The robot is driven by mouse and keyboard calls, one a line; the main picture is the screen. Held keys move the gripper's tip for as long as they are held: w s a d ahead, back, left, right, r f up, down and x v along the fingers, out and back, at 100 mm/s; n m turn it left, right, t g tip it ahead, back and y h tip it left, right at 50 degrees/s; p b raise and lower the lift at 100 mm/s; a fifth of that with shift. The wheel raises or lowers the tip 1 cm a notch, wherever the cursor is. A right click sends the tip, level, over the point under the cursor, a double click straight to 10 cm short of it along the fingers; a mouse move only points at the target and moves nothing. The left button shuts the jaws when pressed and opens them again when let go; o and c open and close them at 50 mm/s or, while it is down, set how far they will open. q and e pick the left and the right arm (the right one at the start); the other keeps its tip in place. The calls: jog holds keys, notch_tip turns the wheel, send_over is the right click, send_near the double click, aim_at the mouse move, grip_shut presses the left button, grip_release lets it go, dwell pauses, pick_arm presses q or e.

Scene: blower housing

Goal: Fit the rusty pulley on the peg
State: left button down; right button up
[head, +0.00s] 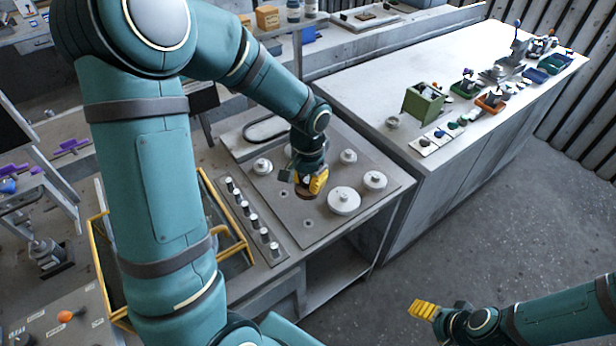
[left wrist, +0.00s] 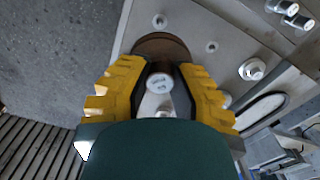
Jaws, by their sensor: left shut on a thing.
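My left gripper (head: 312,184) is over the pulley board (head: 270,190), its yellow fingers shut on the rusty pulley (head: 306,193). In the left wrist view, the pulley's brown rim (left wrist: 162,42) shows beyond the fingers, and a grey round end (left wrist: 160,82) sits between them. The gripper hides part of the pulley and what is under it, so I cannot tell whether it touches the board or a peg. Two bare short pegs show on the board, one left of the pulley (head: 283,194) and one in front (head: 307,223). My right gripper (head: 423,310) is over the floor, away from the board.
Pale pulleys stand on the board, including a large one (head: 344,201) and smaller ones (head: 375,180) (head: 348,156) (head: 262,165). A row of grey knobs (head: 247,208) lines the left side. A white bench (head: 390,85) with a green box (head: 423,102) stands to the right.

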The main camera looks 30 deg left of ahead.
pick_arm(q)
jog(key=b, duration=0.8)
send_over(308, 221)
notch_tip(308, 221, down, 11)
jog(key=shift+f, duration=0.1)
jog(key=shift+f+b, duration=0.5)
jog(key=shift+f, duration=0.3)
jog(key=shift+f+b, duration=0.9)
jog(key=shift+b, duration=0.05)
dwell(0.7)
jog(key=shift+f, duration=0.3)
jog(key=c, duration=0.9)
grip_release()
jog(key=shift+o, duration=0.2)
jog(key=shift+r, duration=0.1)
